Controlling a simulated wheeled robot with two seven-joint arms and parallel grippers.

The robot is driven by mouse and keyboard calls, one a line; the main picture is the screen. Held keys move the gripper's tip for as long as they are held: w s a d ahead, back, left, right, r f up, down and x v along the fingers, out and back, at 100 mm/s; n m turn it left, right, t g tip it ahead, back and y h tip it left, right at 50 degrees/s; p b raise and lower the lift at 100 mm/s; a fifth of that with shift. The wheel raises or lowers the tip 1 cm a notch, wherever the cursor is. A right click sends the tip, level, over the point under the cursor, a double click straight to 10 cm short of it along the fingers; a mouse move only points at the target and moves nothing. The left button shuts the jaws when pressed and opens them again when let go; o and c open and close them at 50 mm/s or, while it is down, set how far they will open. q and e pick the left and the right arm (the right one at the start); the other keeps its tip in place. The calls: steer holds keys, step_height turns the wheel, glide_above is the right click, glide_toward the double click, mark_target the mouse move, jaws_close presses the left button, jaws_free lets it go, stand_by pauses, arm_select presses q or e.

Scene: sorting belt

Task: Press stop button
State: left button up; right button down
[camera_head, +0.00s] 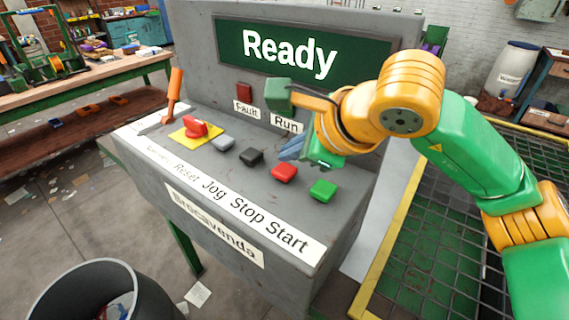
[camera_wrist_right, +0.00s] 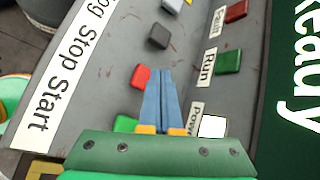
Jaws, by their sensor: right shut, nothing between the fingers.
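The stop button is the red square button (camera_head: 284,173) on the grey console, above the word Stop, between the black button (camera_head: 251,157) and the green start button (camera_head: 323,189). It also shows in the right wrist view (camera_wrist_right: 140,77), just left of the fingertips. My right gripper (camera_head: 287,154) is shut and empty, its blue fingers close behind the red button in the head view. In the right wrist view the fingertips (camera_wrist_right: 158,72) lie together beside the button. Whether they are above the panel or touching it, I cannot tell. My left gripper is out of view.
The display (camera_head: 300,55) reads Ready. A red lamp (camera_head: 244,91) marked Fault and a green lamp (camera_head: 280,95) marked Run sit below it.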

mark_target(291, 172)
step_height(291, 172, up, 5)
steer(key=p, duration=0.4)
steer(key=shift+r, duration=0.1)
stand_by(0.8)
